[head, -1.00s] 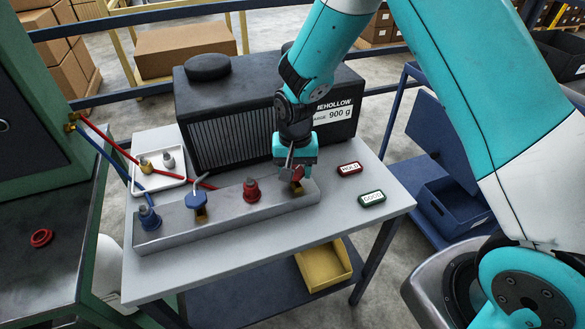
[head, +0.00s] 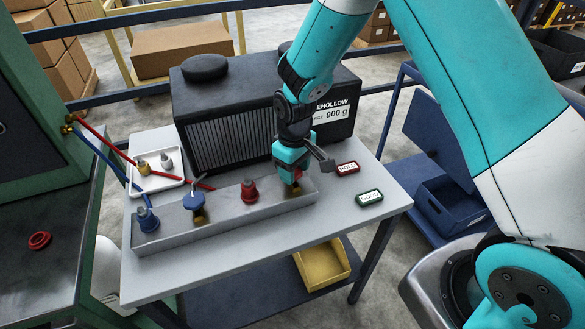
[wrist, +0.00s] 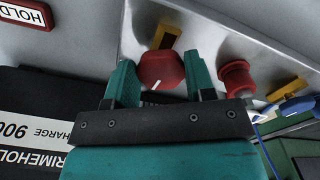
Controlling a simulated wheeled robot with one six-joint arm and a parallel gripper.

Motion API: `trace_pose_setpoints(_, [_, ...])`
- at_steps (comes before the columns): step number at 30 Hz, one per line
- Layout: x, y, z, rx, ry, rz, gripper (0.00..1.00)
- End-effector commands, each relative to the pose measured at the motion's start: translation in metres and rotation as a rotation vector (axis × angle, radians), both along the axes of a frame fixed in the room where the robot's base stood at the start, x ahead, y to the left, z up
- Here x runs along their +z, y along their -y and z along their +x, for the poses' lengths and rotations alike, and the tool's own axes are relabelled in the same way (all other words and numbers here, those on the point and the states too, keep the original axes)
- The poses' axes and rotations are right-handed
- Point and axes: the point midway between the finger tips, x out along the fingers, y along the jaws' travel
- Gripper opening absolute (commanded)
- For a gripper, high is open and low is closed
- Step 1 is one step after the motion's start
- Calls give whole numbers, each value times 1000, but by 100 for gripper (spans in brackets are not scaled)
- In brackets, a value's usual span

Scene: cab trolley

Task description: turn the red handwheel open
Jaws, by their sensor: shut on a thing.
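The red handwheel (wrist: 163,67) sits between the two teal fingers of my gripper (wrist: 164,77) in the wrist view. It has a white pointer line on its face and a brass stem beside it. In the head view my gripper (head: 291,178) is shut on this handwheel at the right end of the grey manifold (head: 225,212). Only a bit of red shows there; the fingers hide the rest.
A red capped port (head: 249,190), a blue-handled valve (head: 194,198) and a blue port (head: 147,219) stand along the manifold to the left. HOLD (head: 348,169) and GOOD (head: 369,197) tags lie at the right. A black unit (head: 225,110) stands close behind.

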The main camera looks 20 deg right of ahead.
Motion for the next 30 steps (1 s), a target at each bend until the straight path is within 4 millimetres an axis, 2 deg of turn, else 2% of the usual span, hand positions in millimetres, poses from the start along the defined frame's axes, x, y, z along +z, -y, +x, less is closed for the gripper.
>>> trace_pose_setpoints(9, [1,0,2,108,6,2,26])
trace_pose_setpoints(24, [1,0,2,127,6,1,26])
trace_pose_setpoints(25, [1,0,2,127,6,1,52])
trace_pose_setpoints(28, [1,0,2,126,5,1,75])
trace_pose_setpoints(30, [1,0,2,126,4,1,75])
